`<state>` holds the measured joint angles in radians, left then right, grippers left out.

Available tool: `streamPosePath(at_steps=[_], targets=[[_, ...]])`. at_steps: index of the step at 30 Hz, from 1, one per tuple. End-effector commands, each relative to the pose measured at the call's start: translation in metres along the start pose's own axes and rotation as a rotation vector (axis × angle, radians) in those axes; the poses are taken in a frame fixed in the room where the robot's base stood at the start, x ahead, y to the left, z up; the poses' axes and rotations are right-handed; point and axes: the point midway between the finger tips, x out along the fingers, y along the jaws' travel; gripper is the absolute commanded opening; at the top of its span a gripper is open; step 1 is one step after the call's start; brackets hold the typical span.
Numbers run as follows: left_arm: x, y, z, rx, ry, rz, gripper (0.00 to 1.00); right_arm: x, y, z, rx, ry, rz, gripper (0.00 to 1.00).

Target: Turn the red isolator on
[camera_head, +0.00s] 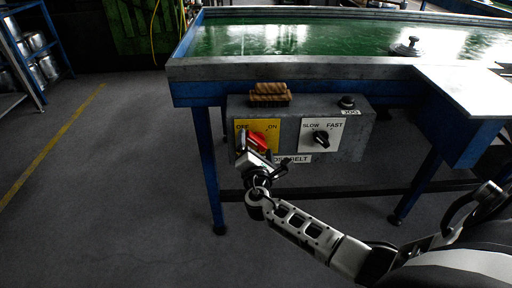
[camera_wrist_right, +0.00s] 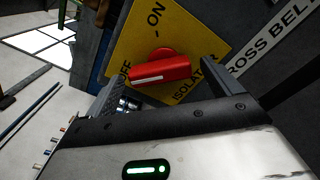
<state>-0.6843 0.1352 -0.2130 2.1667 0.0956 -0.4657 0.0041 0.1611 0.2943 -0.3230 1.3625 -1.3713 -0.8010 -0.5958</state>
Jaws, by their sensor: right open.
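The red isolator (camera_head: 259,142) is a rotary handle on a yellow plate (camera_head: 269,126) marked OFF at left and ON at right. In the right wrist view the red handle (camera_wrist_right: 160,71) has a white stripe, and its striped end lies toward the word OFF. My right gripper (camera_head: 254,154) is close in front of the plate and partly covers the handle in the head view. In the right wrist view its two fingers (camera_wrist_right: 162,75) are apart, one on each side of the handle; I cannot tell whether they touch it. My left gripper is not in view.
The grey control box (camera_head: 350,153) also carries a black SLOW/FAST knob (camera_head: 321,138) and a black button (camera_head: 347,102). A brown ribbed object (camera_head: 270,94) sits on top of the box. The green-topped conveyor table (camera_head: 290,38) stands above and behind. Floor to the left is clear.

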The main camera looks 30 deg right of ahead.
Motion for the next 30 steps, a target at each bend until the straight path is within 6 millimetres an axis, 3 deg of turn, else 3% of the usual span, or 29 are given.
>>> streamPosePath(at_steps=[2,6,19,30], targets=[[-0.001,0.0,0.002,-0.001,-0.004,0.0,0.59,0.0,0.0,0.0,0.0,0.0,0.0,0.84],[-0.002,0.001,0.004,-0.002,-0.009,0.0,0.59,0.0,0.0,0.0,-0.001,0.0,0.0,0.46],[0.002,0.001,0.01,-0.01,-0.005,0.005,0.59,-0.001,-0.002,-0.002,0.063,0.0,0.0,0.45],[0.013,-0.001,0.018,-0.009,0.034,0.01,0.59,-0.001,-0.004,-0.002,0.35,-0.001,0.0,0.45]])
